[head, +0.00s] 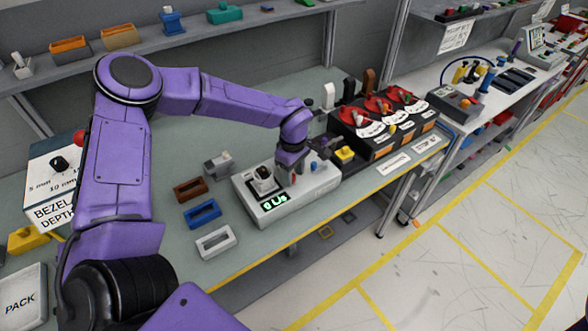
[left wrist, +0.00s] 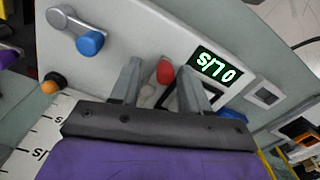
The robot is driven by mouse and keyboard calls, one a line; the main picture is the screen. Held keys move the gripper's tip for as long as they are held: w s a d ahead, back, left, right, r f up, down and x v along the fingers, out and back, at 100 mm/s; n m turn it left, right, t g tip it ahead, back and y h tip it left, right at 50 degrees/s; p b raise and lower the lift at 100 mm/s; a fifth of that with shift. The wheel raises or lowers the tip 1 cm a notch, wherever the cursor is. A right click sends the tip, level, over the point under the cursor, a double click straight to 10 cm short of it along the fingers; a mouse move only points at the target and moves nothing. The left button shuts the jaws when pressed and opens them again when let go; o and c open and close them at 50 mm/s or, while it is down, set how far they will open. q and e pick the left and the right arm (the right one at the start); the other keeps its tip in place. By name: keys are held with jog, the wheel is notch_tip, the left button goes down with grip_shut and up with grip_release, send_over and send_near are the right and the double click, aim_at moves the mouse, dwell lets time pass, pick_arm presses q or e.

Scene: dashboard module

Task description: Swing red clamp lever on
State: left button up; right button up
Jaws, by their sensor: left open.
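The light grey module (head: 288,205) lies on the bench with a lit green display (head: 274,203). It fills much of the left wrist view (left wrist: 60,75). The red knob of the clamp lever (left wrist: 165,71) stands between the two fingers of my left gripper (left wrist: 159,67), with space visible at its sides. The fingers are apart, and no hold on the knob shows. In the head view my left gripper (head: 291,170) points down over the module and hides part of it. A blue-knobbed lever (left wrist: 90,43) sits on the module's face beside the gripper. My right gripper is not in view.
Brown (head: 189,188), blue (head: 202,213) and white (head: 215,242) frames lie left of the module. A black case with red dials (head: 378,125) stands to its right. Free bench lies behind the module.

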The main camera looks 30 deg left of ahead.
pick_arm(q)
jog(key=shift+s+d+r, duration=0.1)
jog(key=shift+s+r, duration=0.1)
jog(key=shift+s, duration=0.2)
jog(key=shift+c, duration=0.6)
jog(key=shift+s, duration=0.1)
jog(key=c, duration=0.5)
jog(key=shift+w+f, duration=0.1)
jog(key=shift+w, duration=0.1)
grip_shut()
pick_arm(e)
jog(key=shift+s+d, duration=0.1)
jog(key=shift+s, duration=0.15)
pick_arm(q)
jog(key=shift+s, duration=0.1)
